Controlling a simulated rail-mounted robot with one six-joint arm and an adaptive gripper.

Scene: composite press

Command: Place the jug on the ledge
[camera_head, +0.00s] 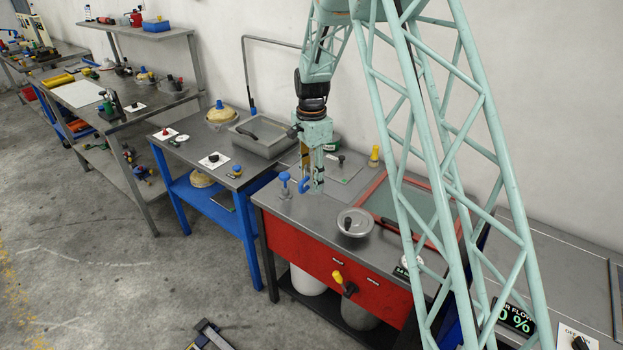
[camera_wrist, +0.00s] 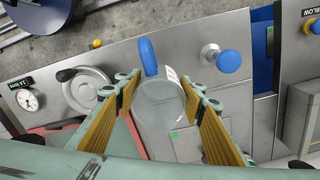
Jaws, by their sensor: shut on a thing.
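The jug (camera_wrist: 158,103) is a clear, round vessel with a blue handle. In the wrist view it sits between the two yellow-padded fingers of my gripper (camera_wrist: 160,118), with its handle pointing up the picture. In the head view my gripper (camera_head: 313,165) points down over the red-fronted bench, shut on the jug (camera_head: 318,178). The gripper partly hides the jug there, and its blue handle shows at the lower left. Whether the jug touches the bench top is not clear. A raised metal shelf (camera_head: 135,32) stands far left; I cannot tell whether it is the ledge.
A blue knob (camera_head: 284,180) stands on the bench top (camera_head: 295,208) close to the jug. A round grey lid-like part (camera_head: 355,222) and a red-framed panel (camera_head: 430,207) lie to the right. A metal tray (camera_head: 262,135) and a blue-legged table (camera_head: 190,150) are to the left.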

